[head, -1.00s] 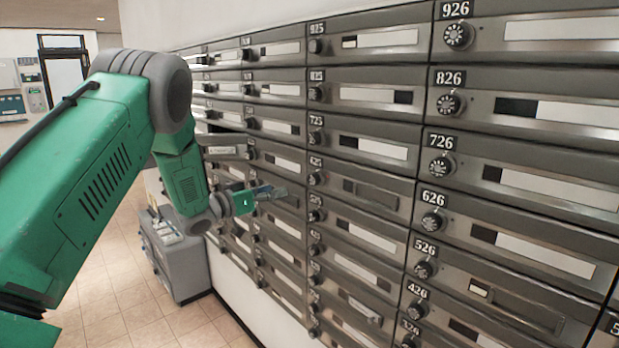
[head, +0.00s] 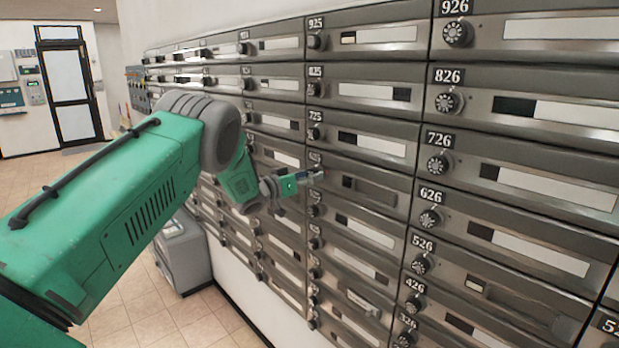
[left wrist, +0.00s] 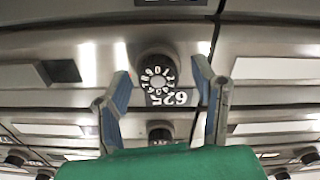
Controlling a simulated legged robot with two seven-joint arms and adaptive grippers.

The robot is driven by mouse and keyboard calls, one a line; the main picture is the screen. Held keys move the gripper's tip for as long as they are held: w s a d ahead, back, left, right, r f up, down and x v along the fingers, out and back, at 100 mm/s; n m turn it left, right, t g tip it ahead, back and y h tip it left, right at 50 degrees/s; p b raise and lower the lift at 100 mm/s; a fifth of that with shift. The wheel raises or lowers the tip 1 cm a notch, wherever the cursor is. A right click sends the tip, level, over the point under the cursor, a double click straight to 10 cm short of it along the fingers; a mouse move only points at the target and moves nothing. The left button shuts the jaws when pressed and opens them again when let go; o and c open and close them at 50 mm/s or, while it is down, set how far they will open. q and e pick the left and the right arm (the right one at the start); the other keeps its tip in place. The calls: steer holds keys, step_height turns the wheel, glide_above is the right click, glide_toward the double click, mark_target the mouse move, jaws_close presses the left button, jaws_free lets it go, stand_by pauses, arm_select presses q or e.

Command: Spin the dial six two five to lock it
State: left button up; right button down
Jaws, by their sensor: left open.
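The 625 mailbox door (head: 372,192) is in the middle column of the head view and looks flush with its neighbours. Its number plate is just above my left gripper (head: 313,176), which hides the dial there. In the left wrist view the black 625 dial (left wrist: 157,78) has white digits around a pale hub. The 625 plate (left wrist: 167,97) is upside down beside it. My left gripper (left wrist: 160,72) is open, with one finger on each side of the dial. I cannot tell whether the fingers touch it. My right gripper is not in view.
Rows of similar grey mailboxes with dials surround it, such as the 626 dial (head: 430,218) to the right and the 725 dial (head: 314,133) above. A grey box (head: 182,255) stands on the tiled floor at left. A door (head: 70,90) is at the far left.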

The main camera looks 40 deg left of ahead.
arm_select(q)
steer(key=c, duration=1.1)
steer(key=shift+m, duration=0.3)
